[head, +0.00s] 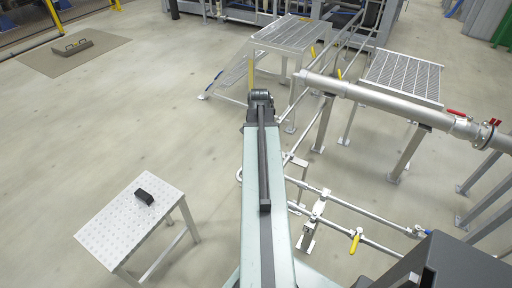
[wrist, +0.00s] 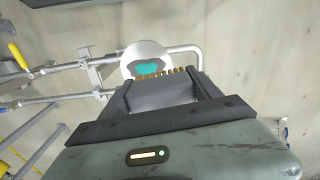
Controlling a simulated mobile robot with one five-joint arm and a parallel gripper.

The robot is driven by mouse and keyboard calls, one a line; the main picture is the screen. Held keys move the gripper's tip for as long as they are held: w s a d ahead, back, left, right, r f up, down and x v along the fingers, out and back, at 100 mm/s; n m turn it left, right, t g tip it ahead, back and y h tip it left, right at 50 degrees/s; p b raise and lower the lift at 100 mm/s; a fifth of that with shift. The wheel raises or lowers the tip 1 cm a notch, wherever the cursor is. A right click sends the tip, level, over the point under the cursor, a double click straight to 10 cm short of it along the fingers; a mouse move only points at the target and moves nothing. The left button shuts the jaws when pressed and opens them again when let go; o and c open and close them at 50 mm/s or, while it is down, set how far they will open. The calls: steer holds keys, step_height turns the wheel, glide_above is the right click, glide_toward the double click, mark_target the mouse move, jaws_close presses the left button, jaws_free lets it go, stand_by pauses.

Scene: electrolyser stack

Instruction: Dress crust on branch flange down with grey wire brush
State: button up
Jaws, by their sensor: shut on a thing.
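In the wrist view my gripper (wrist: 162,92) is shut on the grey wire brush (wrist: 160,97), whose body sits between the two dark fingers. Its row of brass bristles points away from my gripper toward the branch flange (wrist: 133,52). The flange is a pale round disc at the end of a bent pipe. A teal patch of crust (wrist: 149,67) covers part of its face. The bristles overlap the lower right edge of the disc in the picture; I cannot tell whether they touch it. In the head view my own arm hides the gripper, brush and flange.
A small perforated table (head: 103,230) with a black block (head: 144,196) stands at left. Thin pipes with a yellow-handled valve (head: 355,241) run right of my arm. A thick pipe (head: 380,98) and grated platforms (head: 405,75) stand behind. The floor at left is mostly clear.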

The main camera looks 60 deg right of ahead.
steer(key=shift+w+d+n, duration=0.15)
steer(key=shift+w+n, duration=0.35)
steer(key=shift+w, duration=0.1)
steer(key=shift+f, duration=0.1)
steer(key=shift+s+f, duration=0.1)
